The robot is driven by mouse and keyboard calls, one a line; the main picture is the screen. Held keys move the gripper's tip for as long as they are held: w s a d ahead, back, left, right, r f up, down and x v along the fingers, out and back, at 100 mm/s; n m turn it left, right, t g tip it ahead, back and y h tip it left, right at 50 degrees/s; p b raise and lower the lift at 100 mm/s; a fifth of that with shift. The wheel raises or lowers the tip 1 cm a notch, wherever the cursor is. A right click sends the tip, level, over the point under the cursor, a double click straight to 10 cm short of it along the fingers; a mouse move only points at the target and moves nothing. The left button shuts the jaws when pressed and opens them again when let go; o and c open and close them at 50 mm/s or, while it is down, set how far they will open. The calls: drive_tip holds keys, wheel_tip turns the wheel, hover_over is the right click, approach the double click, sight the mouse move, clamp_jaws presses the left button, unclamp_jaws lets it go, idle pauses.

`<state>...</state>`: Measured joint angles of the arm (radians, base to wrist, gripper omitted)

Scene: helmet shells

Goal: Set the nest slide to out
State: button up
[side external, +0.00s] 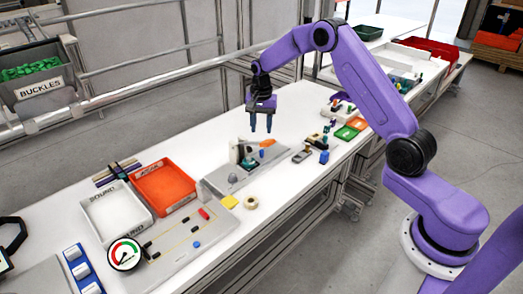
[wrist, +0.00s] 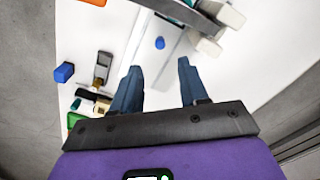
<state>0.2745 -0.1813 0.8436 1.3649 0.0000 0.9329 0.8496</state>
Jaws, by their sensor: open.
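The grey fixture plate (side external: 218,183) lies on the white bench, with an upright pale and dark green block (side external: 240,152) on it. A small blue piece (side external: 262,154) and an orange piece (side external: 268,142) are at its far side. In the wrist view a blue knob (wrist: 160,43) sits on a pale strip, ahead of my fingers. I cannot tell for certain which part is the nest slide, or its setting. My gripper (side external: 262,129) hangs fingers down above the bench behind the fixture. In the wrist view its fingers (wrist: 158,72) are apart with nothing between them.
An orange-red tray (side external: 165,187) and a white tray (side external: 116,214) stand left of the fixture. A panel with a gauge (side external: 124,254) is at the front. Small parts and a blue block (side external: 324,157) lie right of the fixture.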

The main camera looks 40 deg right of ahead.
sight(262, 151)
wheel_tip(262, 151, down, 10)
drive_tip(key=shift+f, duration=0.15)
idle(0.4)
drive_tip(key=shift+d, duration=0.1)
clamp_jaws()
